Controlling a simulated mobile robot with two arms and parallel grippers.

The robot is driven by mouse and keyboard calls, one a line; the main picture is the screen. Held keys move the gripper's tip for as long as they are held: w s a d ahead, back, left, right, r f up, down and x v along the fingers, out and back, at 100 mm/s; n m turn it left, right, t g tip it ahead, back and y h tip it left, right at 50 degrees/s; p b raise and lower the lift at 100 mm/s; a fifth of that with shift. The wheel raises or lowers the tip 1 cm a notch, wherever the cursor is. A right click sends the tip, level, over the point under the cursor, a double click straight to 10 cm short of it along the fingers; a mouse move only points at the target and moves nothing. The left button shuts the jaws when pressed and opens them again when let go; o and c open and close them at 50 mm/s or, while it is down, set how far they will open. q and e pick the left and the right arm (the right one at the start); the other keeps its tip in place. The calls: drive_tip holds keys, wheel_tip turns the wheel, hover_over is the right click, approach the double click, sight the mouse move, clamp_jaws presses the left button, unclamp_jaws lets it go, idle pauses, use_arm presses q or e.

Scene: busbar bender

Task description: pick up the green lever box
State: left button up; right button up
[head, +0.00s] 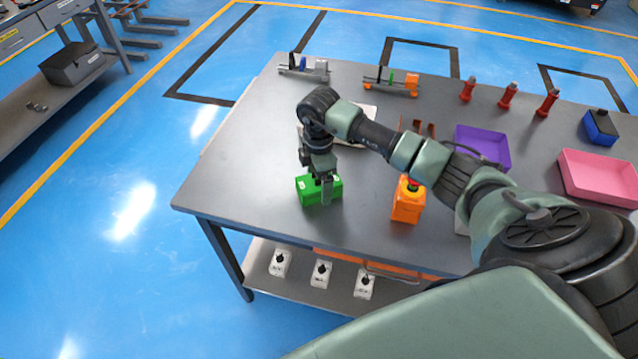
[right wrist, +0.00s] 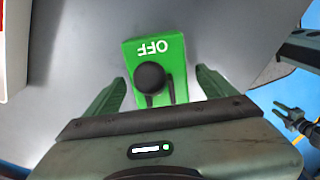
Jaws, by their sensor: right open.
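The green lever box (head: 310,191) sits on the grey table near its front left corner. In the right wrist view the green lever box (right wrist: 155,52) shows a white OFF label and a black round-topped lever. My right gripper (head: 322,190) is over the box, pointing down. Its two fingers (right wrist: 160,88) are apart, one on each side of the box near the lever, and I cannot tell whether they touch it. What seems to be my left gripper (right wrist: 292,117) shows at the right edge of the right wrist view, too small to judge.
An orange box (head: 407,205) with a red button stands right of the green box. A purple tray (head: 483,143), a pink tray (head: 600,178), a blue box (head: 600,127) and red posts (head: 507,96) stand farther right. White switch boxes (head: 320,273) sit on the lower shelf.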

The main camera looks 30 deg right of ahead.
drive_tip(key=c, duration=1.5)
clamp_jaws()
use_arm(q)
drive_tip(key=shift+s+f, duration=0.1)
drive_tip(key=shift+s, duration=0.7)
drive_tip(key=shift+a, duration=0.1)
use_arm(e)
drive_tip(key=shift+w+r, duration=0.1)
